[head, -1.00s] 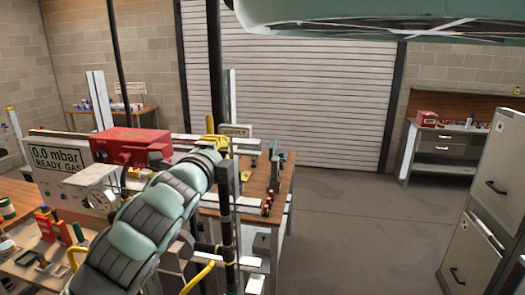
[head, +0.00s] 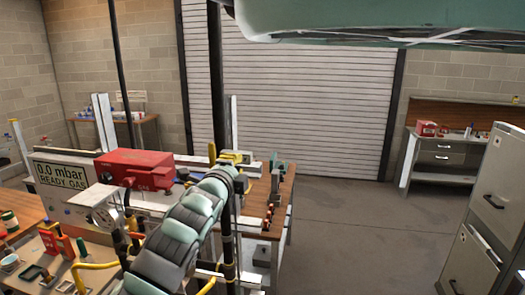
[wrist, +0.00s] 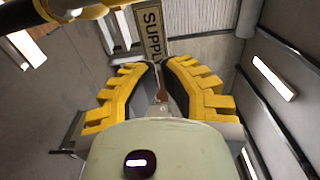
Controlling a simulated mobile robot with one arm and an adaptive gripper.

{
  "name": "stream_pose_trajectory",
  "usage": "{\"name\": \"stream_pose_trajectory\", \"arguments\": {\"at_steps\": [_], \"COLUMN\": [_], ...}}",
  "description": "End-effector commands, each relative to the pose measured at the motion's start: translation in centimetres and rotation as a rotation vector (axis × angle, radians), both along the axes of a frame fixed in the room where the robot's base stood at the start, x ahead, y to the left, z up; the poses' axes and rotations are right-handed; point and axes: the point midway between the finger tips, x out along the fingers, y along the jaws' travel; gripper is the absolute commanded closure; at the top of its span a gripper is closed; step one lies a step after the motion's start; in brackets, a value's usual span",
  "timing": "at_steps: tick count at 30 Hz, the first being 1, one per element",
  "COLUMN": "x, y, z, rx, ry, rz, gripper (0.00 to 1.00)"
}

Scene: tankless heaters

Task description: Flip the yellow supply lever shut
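My gripper (wrist: 158,64) shows in the middle of the wrist view, with yellow ridged fingers and dark inner pads. Its fingertips are close together, with only a narrow gap and nothing clearly held. In the head view my gripper (head: 234,157) is a small yellow shape at the end of my arm, past the red box. A yellow bar (wrist: 75,10) crosses the top left of the wrist view, apart from the fingers; I cannot tell whether it is the supply lever. A small upright yellow piece (head: 211,151) stands left of my gripper in the head view and may be the lever.
A sign reading "SUPPL" (wrist: 152,32) is beyond the fingertips. The red box (head: 134,168) and the display panel reading 0.0 mbar (head: 61,174) stand left of my arm. Dark vertical pipes rise near it. The floor (head: 350,235) to the right is clear.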

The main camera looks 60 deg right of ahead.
Motion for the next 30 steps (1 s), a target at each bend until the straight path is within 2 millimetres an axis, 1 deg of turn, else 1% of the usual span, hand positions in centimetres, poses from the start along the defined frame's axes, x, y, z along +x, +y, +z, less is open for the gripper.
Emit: {"name": "stream_pose_trajectory", "arguments": {"at_steps": [1, 5, 9, 15, 21, 30], "x": [0.5, 1.8, 2.1, 3.0, 3.5, 3.6], "y": [0.1, 0.3, 0.2, 0.4, 0.6, 0.6], "z": [0.4, 0.5, -0.1, -0.1, 0.1, 0.1], "rx": [0.007, 0.004, 0.012, 0.009, 0.0, -0.001], "ry": [-0.001, 0.0, 0.002, 0.002, -0.001, 0.0], "rz": [0.0, 0.005, -0.005, -0.003, 0.001, 0.002], "gripper": [1.0, 1.0, 1.0, 1.0, 1.0, 1.0]}}
